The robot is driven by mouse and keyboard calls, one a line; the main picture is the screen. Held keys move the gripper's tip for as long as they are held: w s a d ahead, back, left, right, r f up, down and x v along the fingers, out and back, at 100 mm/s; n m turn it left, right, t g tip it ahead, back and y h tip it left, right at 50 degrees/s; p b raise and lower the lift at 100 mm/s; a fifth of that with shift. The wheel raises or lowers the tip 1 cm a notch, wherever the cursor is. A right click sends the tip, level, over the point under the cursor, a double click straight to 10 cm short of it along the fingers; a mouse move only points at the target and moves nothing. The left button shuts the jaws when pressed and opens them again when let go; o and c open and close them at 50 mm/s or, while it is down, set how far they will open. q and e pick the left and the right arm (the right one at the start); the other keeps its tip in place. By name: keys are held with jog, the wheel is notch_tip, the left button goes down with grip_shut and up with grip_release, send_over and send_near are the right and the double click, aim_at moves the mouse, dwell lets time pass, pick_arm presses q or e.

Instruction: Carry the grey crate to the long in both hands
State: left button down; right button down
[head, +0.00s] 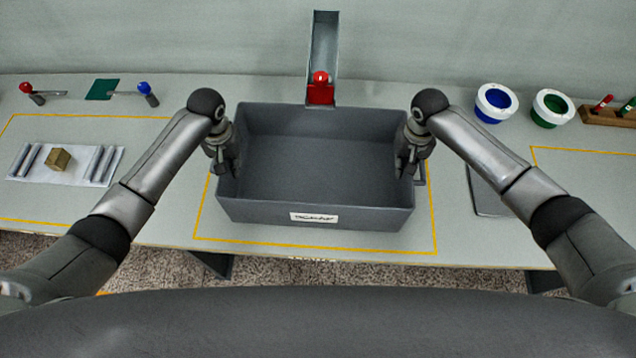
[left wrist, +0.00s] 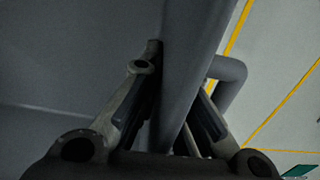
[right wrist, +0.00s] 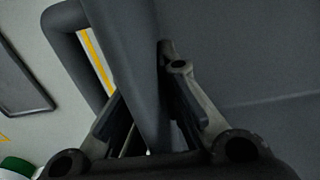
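The grey crate (head: 315,212) is open-topped and looks empty, with a white label on its front wall. It is level, over the yellow-outlined area in the middle of the table; I cannot tell whether it touches the tabletop. My left gripper (head: 222,168) is at its left wall, one finger inside and one outside, closed against the wall (left wrist: 190,75) beside a side handle (left wrist: 232,75). My right gripper (head: 408,165) is at the right wall in the same way, closed on the wall (right wrist: 130,60) beside the other handle (right wrist: 68,30). The outer fingertips are partly hidden.
Behind the crate stands a metal chute (head: 323,45) with a red piece at its foot. A blue pot (head: 496,102) and a green pot (head: 552,107) are at right. A white mat (head: 112,168) with rods and a brass block lies left. A dark flat tray (head: 487,195) lies right.

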pick_arm(q)
jog(key=shift+f+b, duration=0.55)
jog(key=shift+f, duration=0.05)
pick_arm(e)
jog(key=shift+f, duration=0.6)
pick_arm(q)
jog(key=c, duration=2.1)
grip_release()
jog(key=shift+f, duration=0.1)
pick_arm(e)
jog(key=c, duration=2.1)
grip_release()
jog(key=shift+f, duration=0.1)
pick_arm(q)
jog(key=o, duration=0.5)
jog(key=shift+s, duration=0.1)
jog(key=shift+c, duration=0.2)
pick_arm(e)
jog(key=o, duration=0.5)
jog(key=shift+s, duration=0.1)
jog(key=shift+c, duration=0.2)
jog(key=shift+d, duration=0.1)
